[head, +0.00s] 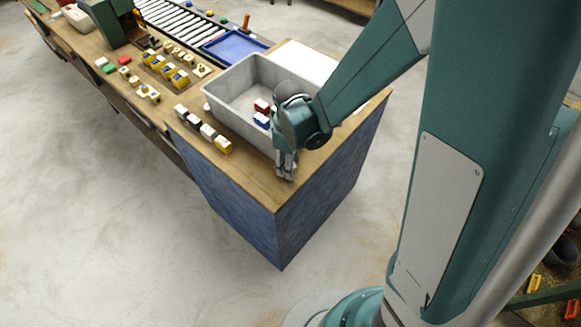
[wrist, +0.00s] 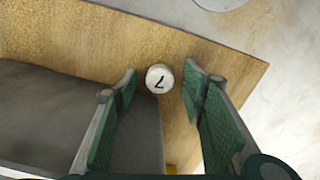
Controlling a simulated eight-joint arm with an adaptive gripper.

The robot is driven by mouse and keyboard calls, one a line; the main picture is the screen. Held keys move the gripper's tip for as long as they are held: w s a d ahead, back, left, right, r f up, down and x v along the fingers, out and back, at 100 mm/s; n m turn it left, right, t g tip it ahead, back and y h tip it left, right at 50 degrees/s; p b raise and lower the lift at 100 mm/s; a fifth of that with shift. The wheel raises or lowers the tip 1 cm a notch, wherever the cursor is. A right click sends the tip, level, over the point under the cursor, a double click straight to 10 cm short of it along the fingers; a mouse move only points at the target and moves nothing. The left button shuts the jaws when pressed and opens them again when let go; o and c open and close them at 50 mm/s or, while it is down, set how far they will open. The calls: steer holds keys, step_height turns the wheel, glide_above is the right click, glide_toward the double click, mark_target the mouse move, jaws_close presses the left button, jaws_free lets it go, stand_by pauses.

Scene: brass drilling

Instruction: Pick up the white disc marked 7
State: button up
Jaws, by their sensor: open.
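The white disc marked 7 (wrist: 159,79) lies on the wooden bench top beside the grey bin, seen in the wrist view. It sits between the fingertips of my gripper (wrist: 163,82), with a gap on each side. My gripper is open and empty, pointing down. In the head view my gripper (head: 285,170) is low over the bench corner, in front of the bin. The disc is hidden there behind the gripper. I cannot tell the remaining height above the bench.
The grey bin (head: 228,115) stands close beside my gripper and holds red and blue blocks. A row of white, black and yellow blocks (head: 208,131) lies left of it. The bench top (head: 262,186) ends at a near edge. A blue tray (head: 233,46) is farther back.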

steer(key=shift+c, duration=0.3)
steer(key=c, duration=0.8)
steer(key=shift+r, duration=0.15)
step_height(320, 180, up, 18)
steer(key=shift+f+p, duration=0.1)
steer(key=shift+p, duration=0.8)
stand_by(0.4)
